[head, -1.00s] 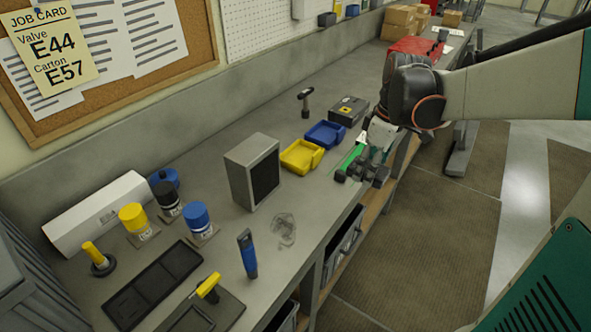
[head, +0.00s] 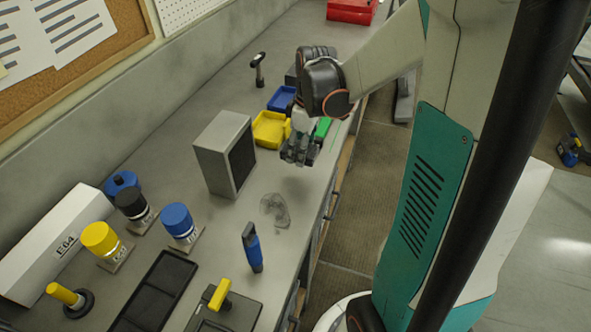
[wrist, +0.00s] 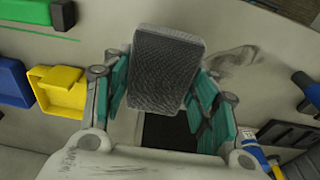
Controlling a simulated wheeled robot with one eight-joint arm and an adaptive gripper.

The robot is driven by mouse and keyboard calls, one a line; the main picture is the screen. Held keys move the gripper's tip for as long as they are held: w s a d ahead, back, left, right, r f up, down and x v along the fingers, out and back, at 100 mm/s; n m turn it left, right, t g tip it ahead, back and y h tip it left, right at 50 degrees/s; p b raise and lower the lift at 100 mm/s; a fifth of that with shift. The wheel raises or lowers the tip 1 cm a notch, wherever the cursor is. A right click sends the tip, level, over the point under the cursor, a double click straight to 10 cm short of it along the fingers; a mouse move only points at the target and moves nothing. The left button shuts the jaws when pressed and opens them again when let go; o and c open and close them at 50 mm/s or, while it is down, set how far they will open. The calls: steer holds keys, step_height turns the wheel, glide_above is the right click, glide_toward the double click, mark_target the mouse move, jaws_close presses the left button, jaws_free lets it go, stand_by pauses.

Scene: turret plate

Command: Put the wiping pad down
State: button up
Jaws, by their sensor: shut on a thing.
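The wiping pad (wrist: 166,68) is a grey, mesh-textured block. In the wrist view it sits between the fingers of my gripper (wrist: 160,90), which is shut on it. In the head view my gripper (head: 298,153) hangs over the bench, right of the grey box and near the yellow bin; the pad is hard to make out there. A grey smudge (head: 275,210) marks the bench nearer the camera, and it also shows in the wrist view (wrist: 235,58).
A grey box with a dark face (head: 222,155) stands left of my gripper. A yellow bin (head: 270,130) and a blue bin (head: 282,98) are close behind. The bench around the smudge is mostly clear.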

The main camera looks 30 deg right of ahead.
mark_target(299, 179)
step_height(299, 179, down, 9)
steer(key=shift+f+b, duration=0.1)
steer(key=shift+b, duration=1.05)
steer(key=shift+f, duration=0.2)
steer(key=o, duration=1.1)
steer(key=shift+r, duration=0.15)
steer(key=r+p, duration=0.1)
steer(key=r, duration=0.3)
steer(key=r+p, duration=0.1)
steer(key=r, duration=0.3)
steer(key=s+d+r+p, duration=0.1)
steer(key=r, duration=0.3)
steer(key=shift+s, duration=0.1)
